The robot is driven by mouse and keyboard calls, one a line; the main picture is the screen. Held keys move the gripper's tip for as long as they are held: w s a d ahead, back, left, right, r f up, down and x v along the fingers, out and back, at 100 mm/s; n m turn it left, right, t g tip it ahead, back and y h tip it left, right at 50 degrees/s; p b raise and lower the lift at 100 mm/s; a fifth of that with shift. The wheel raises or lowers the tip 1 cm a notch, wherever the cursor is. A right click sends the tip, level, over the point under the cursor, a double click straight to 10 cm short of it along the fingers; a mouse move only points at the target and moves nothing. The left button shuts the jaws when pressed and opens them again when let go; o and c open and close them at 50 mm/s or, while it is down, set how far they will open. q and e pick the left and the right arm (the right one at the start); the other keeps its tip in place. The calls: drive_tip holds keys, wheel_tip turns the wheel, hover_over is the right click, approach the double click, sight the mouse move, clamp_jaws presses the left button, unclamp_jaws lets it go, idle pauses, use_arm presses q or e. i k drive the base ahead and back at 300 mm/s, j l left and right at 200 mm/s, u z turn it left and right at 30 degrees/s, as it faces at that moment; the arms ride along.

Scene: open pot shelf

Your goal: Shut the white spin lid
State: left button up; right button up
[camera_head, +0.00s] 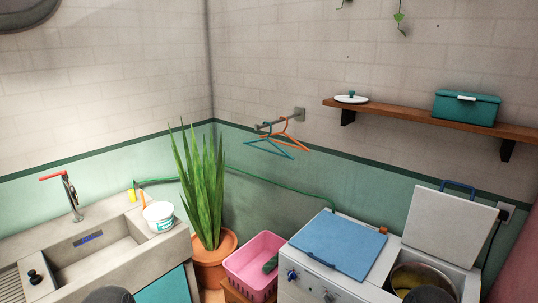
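The white spin lid (451,226) stands raised and nearly upright at the right, above the open spin tub (420,277). A blue handle (458,187) is on its upper edge. The lid belongs to a white twin-tub washer (330,281), whose other lid (338,243) is blue and lies flat. Neither gripper shows. Only dark rounded parts of mine rise at the bottom edge, one at the left and one in front of the spin tub, hiding part of its front.
A wooden shelf (414,112) with a teal box (467,107) is on the wall above. A pink basket (256,265) and a potted plant (203,195) stand left of the washer. The sink counter (145,262) is farther left. An orange item (383,230) lies behind the blue lid.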

sight(455, 230)
drive_tip(key=l+z, duration=0.1)
drive_tip(key=z, duration=1.25)
drive_tip(key=i+j, duration=0.05)
